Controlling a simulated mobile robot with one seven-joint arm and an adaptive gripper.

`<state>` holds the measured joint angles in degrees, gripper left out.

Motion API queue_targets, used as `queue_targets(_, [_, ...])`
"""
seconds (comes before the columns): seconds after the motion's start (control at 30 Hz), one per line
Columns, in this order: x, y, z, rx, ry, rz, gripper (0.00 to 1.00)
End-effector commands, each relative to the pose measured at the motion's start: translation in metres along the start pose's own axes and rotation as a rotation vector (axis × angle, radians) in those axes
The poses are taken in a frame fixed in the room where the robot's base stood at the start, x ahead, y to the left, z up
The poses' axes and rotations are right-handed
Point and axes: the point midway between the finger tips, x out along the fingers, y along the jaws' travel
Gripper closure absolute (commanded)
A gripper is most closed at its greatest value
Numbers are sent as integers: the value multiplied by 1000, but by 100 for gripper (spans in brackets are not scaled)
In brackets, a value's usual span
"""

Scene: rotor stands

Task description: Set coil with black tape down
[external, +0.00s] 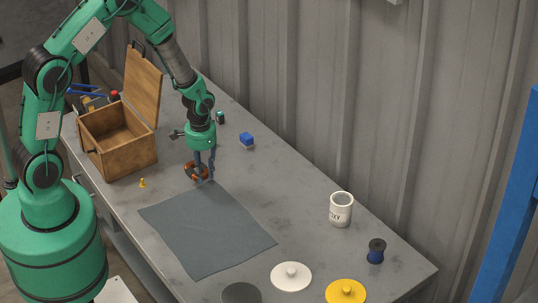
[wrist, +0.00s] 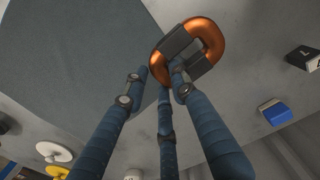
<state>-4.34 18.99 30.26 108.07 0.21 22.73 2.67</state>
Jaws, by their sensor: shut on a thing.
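The coil (wrist: 209,38) is a copper-orange oblong ring with dark tape around its sides. My gripper (wrist: 158,82) has three blue fingers and is shut on the coil, with one fingertip over its near side in the wrist view. In the external view, my gripper (external: 203,179) points down and the coil (external: 190,168) shows at the left of its fingers, low over the bench (external: 290,185) behind the grey mat (external: 205,230). I cannot tell whether the coil touches the bench.
An open wooden box (external: 120,160) stands at the left. A small yellow piece (external: 142,183) lies near it. A blue block (external: 246,140) is right of my gripper. A white mug (external: 341,210), a dark spool (external: 376,251) and several round discs stand farther right. The mat is bare.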

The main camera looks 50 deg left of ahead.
Motion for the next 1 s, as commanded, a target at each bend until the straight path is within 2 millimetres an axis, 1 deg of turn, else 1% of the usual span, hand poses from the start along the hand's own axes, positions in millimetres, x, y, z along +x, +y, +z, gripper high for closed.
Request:
queue_targets(0.03, [0, 14, -12, 9, 2, 0, 100])
queue_targets(0.1, [0, 33, -26, 12, 1, -1, 100])
queue_targets(0.17, [0, 50, -38, 14, 2, -1, 100])
queue_targets(0.3, [0, 92, -63, 19, 1, -3, 100])
queue_targets(0.43, [-1, 134, -84, 23, 3, -4, 100])
queue_targets(0.6, [-1, 184, -102, 27, 2, -5, 100])
queue_targets(0.7, [-2, 206, -109, 28, 2, -6, 100])
queue_targets(0.8, [-2, 222, -113, 27, 2, -6, 100])
queue_targets(0.9, [-2, 230, -115, 27, 1, -7, 100])
queue_targets(1.0, [-2, 234, -116, 26, 2, -7, 100])
